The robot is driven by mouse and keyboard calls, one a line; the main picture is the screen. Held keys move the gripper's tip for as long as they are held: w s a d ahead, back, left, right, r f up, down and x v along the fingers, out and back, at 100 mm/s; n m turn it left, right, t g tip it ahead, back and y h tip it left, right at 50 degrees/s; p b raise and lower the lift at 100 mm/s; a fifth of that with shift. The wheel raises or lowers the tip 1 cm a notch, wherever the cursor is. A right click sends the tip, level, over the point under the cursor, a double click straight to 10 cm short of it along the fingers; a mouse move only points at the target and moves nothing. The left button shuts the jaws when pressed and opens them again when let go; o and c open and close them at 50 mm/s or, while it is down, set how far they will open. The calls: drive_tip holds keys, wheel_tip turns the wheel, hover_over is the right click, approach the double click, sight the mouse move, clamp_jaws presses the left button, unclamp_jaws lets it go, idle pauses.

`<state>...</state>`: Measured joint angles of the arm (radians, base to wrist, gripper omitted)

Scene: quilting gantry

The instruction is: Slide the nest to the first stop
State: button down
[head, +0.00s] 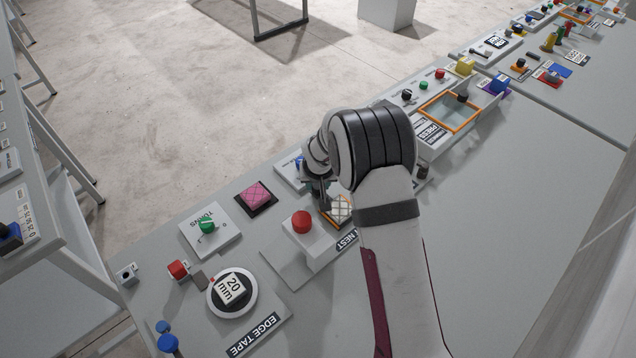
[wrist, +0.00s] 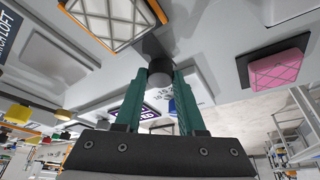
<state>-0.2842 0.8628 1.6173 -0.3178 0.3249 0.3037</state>
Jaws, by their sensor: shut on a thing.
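The nest is a small orange-rimmed tray (head: 327,217) holding a white quilted pad (head: 341,208). It lies in front of my arm, beside the NEST label (head: 348,240). In the wrist view its orange rim (wrist: 88,32) and quilted pad (wrist: 112,16) fill the top left. My gripper (head: 321,196) points down at its far side, partly hidden by my wrist. In the wrist view the green fingers of my gripper (wrist: 160,82) are shut on a dark round knob (wrist: 160,68) next to the nest's edge. The track and its stops are mostly hidden.
A red button (head: 302,221) on a grey block stands close left of the nest. A pink pad (head: 256,195) lies on a dark base farther left. An orange-framed press window (head: 450,112) is at right.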

drive_tip(key=s+a, duration=0.5)
idle(0.3)
drive_tip(key=c, duration=0.5)
unclamp_jaws()
drive_tip(key=v, duration=1.5)
drive_tip(key=shift+s+r, duration=0.2)
drive_tip(key=shift+r, duration=0.15)
drive_tip(key=shift+w, duration=0.1)
